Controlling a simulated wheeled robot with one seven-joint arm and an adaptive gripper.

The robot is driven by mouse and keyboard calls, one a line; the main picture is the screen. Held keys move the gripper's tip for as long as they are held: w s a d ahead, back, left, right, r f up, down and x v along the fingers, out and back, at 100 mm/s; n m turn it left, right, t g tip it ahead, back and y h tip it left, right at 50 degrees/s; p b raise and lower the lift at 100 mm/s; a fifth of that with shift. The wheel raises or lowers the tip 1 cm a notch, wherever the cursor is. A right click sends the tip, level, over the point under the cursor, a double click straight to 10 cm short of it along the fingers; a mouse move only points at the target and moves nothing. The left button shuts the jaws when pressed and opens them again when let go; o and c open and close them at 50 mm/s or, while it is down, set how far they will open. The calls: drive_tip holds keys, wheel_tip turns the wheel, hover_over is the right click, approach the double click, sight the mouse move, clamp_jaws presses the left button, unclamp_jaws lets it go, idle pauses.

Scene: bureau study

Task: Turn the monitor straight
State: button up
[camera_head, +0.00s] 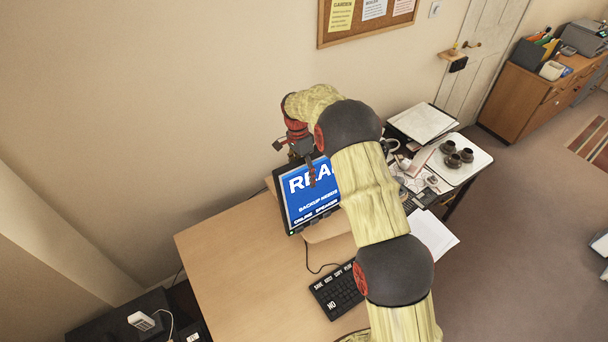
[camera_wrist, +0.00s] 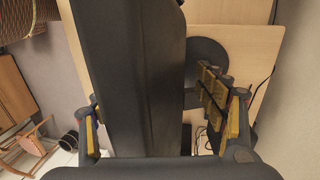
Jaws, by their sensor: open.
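The monitor (camera_head: 300,209) stands at the back of the wooden desk, its lit blue screen facing the front. My arm covers the screen's right part. I cannot tell its exact angle to the desk. My gripper (camera_head: 303,160) is at the monitor's top edge, fingers down and apart. In the wrist view the monitor's dark casing (camera_wrist: 135,75) runs between the open fingers of my gripper (camera_wrist: 152,110), one finger on each side. The right finger looks close to the casing, but contact is unclear. The round stand base (camera_wrist: 207,58) shows beside it.
A keyboard (camera_head: 336,293) lies on the desk (camera_head: 235,265) in front of the monitor, partly behind my arm. Papers (camera_head: 432,235) and a tray (camera_head: 477,164) with dark cups are to the right. The desk's left part is clear. The wall (camera_head: 190,110) is close behind.

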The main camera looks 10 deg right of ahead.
drive_tip(key=r, duration=0.3)
drive_tip(key=w+r, duration=0.1)
drive_tip(key=r, duration=0.3)
drive_tip(key=w+a+r, duration=0.1)
drive_tip(key=r, duration=0.2)
drive_tip(key=shift+r, duration=0.25)
drive_tip(key=shift+w+r, duration=0.1)
drive_tip(key=shift+r, duration=0.5)
drive_tip(key=shift+r, duration=0.2)
drive_tip(key=s+d+r+n+t+b, duration=0.25)
drive_tip(key=s+r+b, duration=0.3)
drive_tip(key=s, duration=0.45)
drive_tip(key=s+d+r+n+t+b, duration=0.15)
drive_tip(key=s+r+n+b, duration=0.35)
drive_tip(key=s, duration=0.5)
drive_tip(key=s+d+f+n+t+b, duration=0.1)
drive_tip(key=s+f+n+b, duration=0.2)
drive_tip(key=s, duration=0.9)
drive_tip(key=s+d+f+n+t+b, duration=0.2)
drive_tip(key=s+f, duration=0.5)
drive_tip(key=s, duration=0.5)
drive_tip(key=n+b, duration=0.1)
drive_tip(key=b, duration=0.1)
drive_tip(key=shift+s+f+t+y+b, duration=0.15)
drive_tip(key=shift+t+y+b, duration=0.15)
drive_tip(key=shift+y+b, duration=0.1)
